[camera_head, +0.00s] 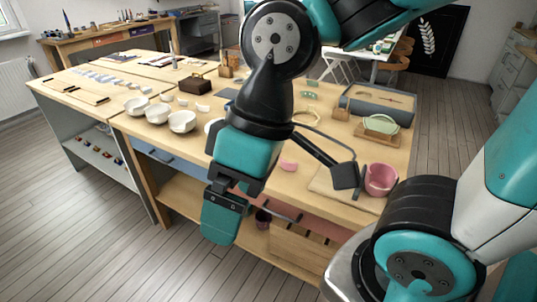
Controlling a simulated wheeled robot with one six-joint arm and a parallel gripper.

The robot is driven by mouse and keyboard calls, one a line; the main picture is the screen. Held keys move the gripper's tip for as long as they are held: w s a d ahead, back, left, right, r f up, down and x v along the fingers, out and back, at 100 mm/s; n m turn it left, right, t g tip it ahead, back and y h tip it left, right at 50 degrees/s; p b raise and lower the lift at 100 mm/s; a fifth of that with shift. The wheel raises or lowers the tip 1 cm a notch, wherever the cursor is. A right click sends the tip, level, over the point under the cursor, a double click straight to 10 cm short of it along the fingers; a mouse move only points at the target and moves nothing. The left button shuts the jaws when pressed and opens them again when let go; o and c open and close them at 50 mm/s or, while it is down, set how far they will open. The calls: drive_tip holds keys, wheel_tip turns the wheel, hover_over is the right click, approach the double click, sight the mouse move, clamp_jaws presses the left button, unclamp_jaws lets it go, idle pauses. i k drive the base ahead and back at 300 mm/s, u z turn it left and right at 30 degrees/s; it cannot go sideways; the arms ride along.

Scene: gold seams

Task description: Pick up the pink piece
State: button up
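A small flat pink piece (288,166) lies on the wooden worktable (340,140), just right of my wrist. A pink bowl (381,180) stands on a board (345,196) near the table's right end. My gripper (221,222) hangs in front of the table's front edge, to the left of and nearer the camera than the pink piece. I see it side-on, so whether it is open or shut cannot be made out. Nothing shows held in it. My arm hides part of the tabletop.
Several white bowls (182,122) stand left of my arm, with a dark brown box (195,85) behind them. A green dish (381,124) and a grey tray (378,103) are at the back right. A black camera-like part on a rod (345,176) extends from my wrist over the table.

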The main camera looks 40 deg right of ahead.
sight(291, 167)
drive_tip(key=z, duration=1.15)
drive_tip(key=k, duration=0.45)
drive_tip(key=u, duration=1.05)
drive_tip(key=i, duration=0.7)
drive_tip(key=z, duration=0.45)
